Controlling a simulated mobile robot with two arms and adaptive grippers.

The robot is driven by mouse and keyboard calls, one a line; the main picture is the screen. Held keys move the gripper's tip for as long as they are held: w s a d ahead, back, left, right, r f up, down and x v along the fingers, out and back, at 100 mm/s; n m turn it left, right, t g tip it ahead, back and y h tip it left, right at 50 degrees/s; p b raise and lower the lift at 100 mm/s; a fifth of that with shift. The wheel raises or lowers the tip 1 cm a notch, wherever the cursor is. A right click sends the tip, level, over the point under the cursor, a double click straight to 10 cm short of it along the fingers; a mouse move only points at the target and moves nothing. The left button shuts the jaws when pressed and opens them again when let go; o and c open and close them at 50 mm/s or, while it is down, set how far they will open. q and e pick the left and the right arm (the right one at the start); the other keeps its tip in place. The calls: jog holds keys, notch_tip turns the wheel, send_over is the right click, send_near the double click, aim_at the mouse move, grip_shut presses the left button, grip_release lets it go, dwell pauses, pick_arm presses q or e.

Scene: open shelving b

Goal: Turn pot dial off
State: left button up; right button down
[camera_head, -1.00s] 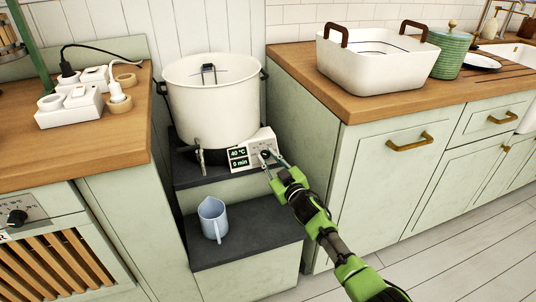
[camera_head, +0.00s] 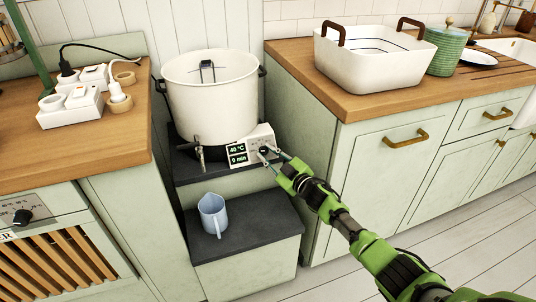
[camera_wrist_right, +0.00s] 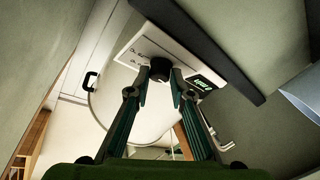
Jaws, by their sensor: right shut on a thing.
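The white pot (camera_head: 212,95) stands on the upper dark step. Its control panel (camera_head: 252,147) at the front right has a display reading 40 °C and 0 min. The dark dial (camera_wrist_right: 160,69) sits on the panel in the right wrist view. My right gripper (camera_head: 270,157) reaches the panel from the lower right. In the wrist view its two fingertips (camera_wrist_right: 157,78) are on either side of the dial, shut on it. The dial's pointer setting is too small to read. My left gripper is not in view.
A blue jug (camera_head: 213,214) stands on the lower dark step (camera_head: 255,232). Wooden counters flank the pot, with power sockets (camera_head: 72,105) on the left and a white basin (camera_head: 372,62) on the right. The floor at the right is clear.

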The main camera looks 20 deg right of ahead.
jog(key=c, duration=1.8)
grip_release()
jog(key=v, duration=1.2)
